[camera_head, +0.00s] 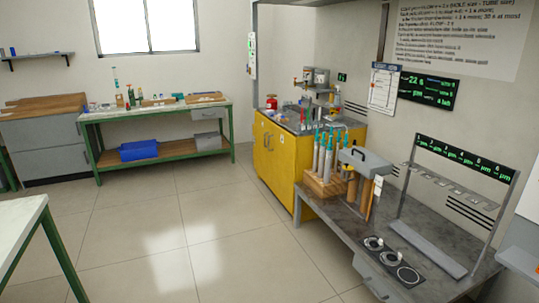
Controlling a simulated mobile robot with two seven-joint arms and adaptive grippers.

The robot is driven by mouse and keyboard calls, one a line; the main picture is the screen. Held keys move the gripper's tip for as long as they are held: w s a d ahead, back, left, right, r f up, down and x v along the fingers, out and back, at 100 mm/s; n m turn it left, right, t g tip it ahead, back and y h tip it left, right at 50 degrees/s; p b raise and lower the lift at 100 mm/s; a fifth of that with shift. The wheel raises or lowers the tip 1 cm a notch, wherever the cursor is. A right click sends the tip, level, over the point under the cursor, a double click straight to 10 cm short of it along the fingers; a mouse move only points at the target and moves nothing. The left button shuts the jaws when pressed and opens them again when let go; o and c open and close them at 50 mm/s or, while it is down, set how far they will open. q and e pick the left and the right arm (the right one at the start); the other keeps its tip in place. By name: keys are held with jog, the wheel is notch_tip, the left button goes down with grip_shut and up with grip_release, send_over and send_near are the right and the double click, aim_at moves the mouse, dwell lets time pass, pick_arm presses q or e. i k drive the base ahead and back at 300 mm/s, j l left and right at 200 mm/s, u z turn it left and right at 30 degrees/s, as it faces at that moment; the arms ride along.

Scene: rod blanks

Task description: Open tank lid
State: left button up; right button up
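No thing in view is clearly marked as the tank. A grey box-like cover with a dark handle (365,161) sits on the grey bench at the right, beside the tube rack; it looks like a lid, but I cannot tell whether it is shut. Pale and brown upright parts show below it, and what is inside is hidden. Neither of my grippers is in view.
A wooden rack (322,187) holds several teal-topped tubes on the grey bench (382,217). A metal frame with a green-lettered display (466,157) and round pads (373,243) are also there. A yellow cabinet (275,158) stands behind. The tiled floor (190,230) is clear.

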aim_at(369, 164)
jog(key=i+j, duration=0.1)
jog(key=i, duration=0.8)
jog(key=i+z, duration=0.1)
jog(key=i, duration=0.75)
jog(key=j, duration=0.05)
